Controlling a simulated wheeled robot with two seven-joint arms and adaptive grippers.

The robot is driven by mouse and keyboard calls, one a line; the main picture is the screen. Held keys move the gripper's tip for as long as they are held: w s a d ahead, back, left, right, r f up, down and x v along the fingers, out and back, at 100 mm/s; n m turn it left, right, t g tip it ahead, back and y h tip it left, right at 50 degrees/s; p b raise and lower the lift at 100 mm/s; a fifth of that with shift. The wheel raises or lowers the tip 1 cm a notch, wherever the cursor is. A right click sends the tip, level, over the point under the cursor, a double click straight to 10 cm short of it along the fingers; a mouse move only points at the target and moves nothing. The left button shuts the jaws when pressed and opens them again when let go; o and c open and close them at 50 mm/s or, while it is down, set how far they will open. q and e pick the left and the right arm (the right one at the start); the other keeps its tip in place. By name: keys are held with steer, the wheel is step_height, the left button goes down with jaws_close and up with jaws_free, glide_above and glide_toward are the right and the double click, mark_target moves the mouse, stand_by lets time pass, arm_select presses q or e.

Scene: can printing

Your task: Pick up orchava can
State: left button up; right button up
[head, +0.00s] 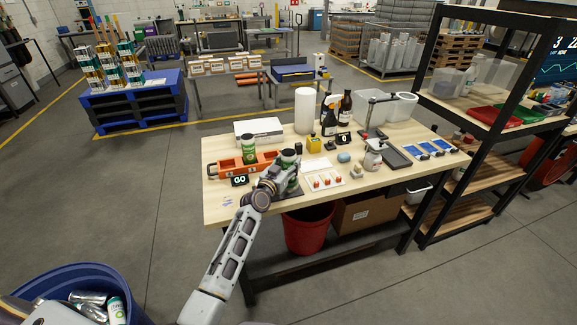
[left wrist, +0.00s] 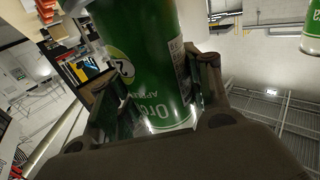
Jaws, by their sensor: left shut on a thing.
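A green can lettered "Oro..." or "Orc..." (left wrist: 148,70) fills the middle of the left wrist view, with a yellow round mark on its side. My left gripper (left wrist: 160,92) is shut on it, one finger on each side. In the head view my left gripper (head: 284,176) is at the front of the workbench, and the held can (head: 290,160) shows partly behind it, over a dark mat. Another green can (head: 249,150) stands upright by the orange fixture, to the left of my gripper. My right gripper is not in view.
The orange fixture (head: 226,167) with a "GO" display (head: 240,181) lies left on the workbench (head: 217,212). A white card with small red-topped items (head: 325,181) is close to the right. A blue bin (head: 62,284) holds cans.

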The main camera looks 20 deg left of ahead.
mark_target(288, 151)
arm_select(q)
step_height(288, 151, up, 9)
steer(key=shift+f, duration=0.1)
stand_by(0.4)
steer(key=shift+a, duration=0.1)
stand_by(0.5)
